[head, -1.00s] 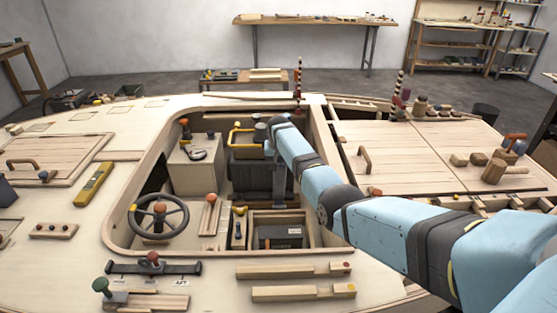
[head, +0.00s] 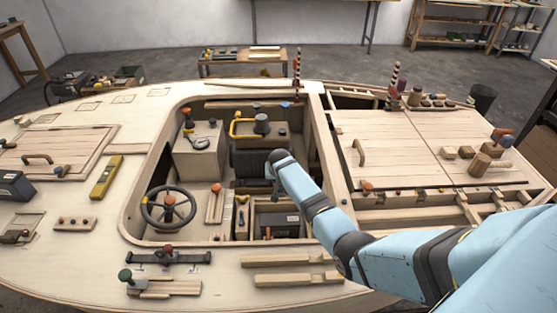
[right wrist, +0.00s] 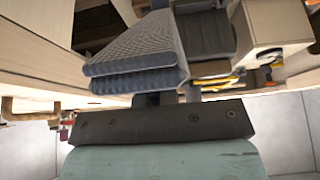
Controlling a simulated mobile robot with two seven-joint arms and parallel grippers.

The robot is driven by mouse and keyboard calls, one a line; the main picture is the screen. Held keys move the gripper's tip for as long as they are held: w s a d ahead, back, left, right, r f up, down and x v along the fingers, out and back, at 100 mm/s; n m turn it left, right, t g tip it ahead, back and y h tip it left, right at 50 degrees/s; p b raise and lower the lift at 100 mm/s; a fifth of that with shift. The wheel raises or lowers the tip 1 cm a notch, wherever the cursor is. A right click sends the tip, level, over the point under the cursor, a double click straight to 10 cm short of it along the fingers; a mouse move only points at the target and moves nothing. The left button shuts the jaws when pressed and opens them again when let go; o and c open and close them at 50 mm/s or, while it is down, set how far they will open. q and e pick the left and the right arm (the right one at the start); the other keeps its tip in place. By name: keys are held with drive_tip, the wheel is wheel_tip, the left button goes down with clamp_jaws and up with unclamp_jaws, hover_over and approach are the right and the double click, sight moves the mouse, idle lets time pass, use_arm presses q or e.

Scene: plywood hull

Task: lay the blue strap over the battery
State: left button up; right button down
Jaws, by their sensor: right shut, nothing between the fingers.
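The battery (head: 278,225) looks to be the dark box in the wooden tray at the front right of the cockpit, partly hidden by my right arm. I cannot make out the blue strap for certain in either view. My right gripper (head: 277,192) points down into the cockpit, behind the battery and in front of the dark seat. In the right wrist view its ridged grey fingers (right wrist: 150,45) are together with nothing between them. My left gripper is not in view.
A dark seat (head: 258,165) stands behind the gripper. A steering wheel (head: 168,208) is at the cockpit's left. Wooden bars (head: 285,260) lie on the front deck. A yellow level (head: 106,178) lies on the left deck. Hatch panels (head: 400,150) cover the right.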

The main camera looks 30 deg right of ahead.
use_arm(q)
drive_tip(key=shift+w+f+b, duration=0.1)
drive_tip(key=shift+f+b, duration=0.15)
drive_tip(key=shift+b, duration=0.4)
use_arm(e)
drive_tip(key=s+a+f+t+h, duration=0.1)
drive_tip(key=s+a+f+t, duration=0.1)
drive_tip(key=s+a+f, duration=0.2)
drive_tip(key=shift+s+a+f+h, duration=0.3)
drive_tip(key=shift+s+a+f, duration=0.05)
drive_tip(key=shift+s+f, duration=1.6)
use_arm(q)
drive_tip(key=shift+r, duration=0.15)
use_arm(e)
drive_tip(key=shift+w+f, duration=0.1)
drive_tip(key=shift+w, duration=0.1)
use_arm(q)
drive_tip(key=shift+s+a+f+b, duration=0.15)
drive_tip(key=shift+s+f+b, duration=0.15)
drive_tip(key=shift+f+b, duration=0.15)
use_arm(e)
drive_tip(key=shift+w+d+r+t, duration=0.3)
drive_tip(key=shift+w+d+r, duration=0.05)
drive_tip(key=shift+d+r, duration=0.1)
drive_tip(key=shift+r, duration=0.1)
